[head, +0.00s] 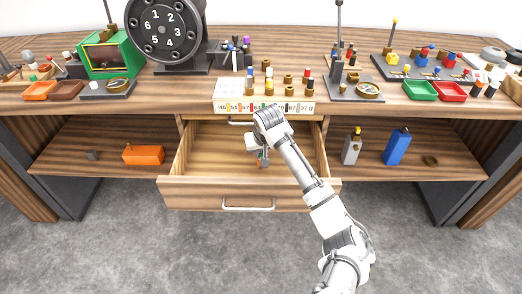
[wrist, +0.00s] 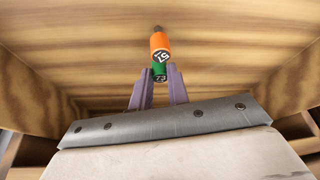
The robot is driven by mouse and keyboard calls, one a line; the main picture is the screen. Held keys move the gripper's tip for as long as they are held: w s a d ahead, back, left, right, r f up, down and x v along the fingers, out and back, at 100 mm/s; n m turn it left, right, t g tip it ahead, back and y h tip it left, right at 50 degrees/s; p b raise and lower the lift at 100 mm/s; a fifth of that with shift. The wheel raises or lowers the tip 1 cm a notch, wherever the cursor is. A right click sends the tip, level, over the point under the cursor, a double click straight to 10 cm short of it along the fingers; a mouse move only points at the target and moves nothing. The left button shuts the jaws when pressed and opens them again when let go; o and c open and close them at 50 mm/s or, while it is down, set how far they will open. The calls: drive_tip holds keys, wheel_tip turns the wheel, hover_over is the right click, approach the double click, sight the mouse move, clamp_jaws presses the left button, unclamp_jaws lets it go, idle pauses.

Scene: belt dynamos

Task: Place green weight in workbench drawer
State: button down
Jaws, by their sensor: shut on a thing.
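The workbench drawer (head: 190,195) is pulled open toward me in the head view, its wooden inside showing. My gripper (head: 263,163) is inside the drawer's outline, pointing down. In the wrist view my gripper (wrist: 158,76) has its two purple fingers closed on the green weight (wrist: 160,73), a small cylinder with a dark label on its end. An orange weight (wrist: 160,44) with a dark round label shows just beyond it, and the two overlap in view. I cannot tell whether they touch. The drawer's wooden boards (wrist: 80,45) fill the background.
A white rack (head: 231,91) with several coloured weights stands on the benchtop above the drawer. Lower shelves flank the drawer, with an orange block (head: 143,155) at left and a blue bottle (head: 397,147) at right. Most of the drawer floor is clear.

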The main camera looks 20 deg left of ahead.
drive_tip(key=shift+f, duration=0.1)
drive_tip(key=c, duration=1.3)
unclamp_jaws()
drive_tip(key=shift+c, duration=0.2)
drive_tip(key=b+v, duration=0.1)
drive_tip(key=v, duration=1.1)
drive_tip(key=shift+a, duration=0.15)
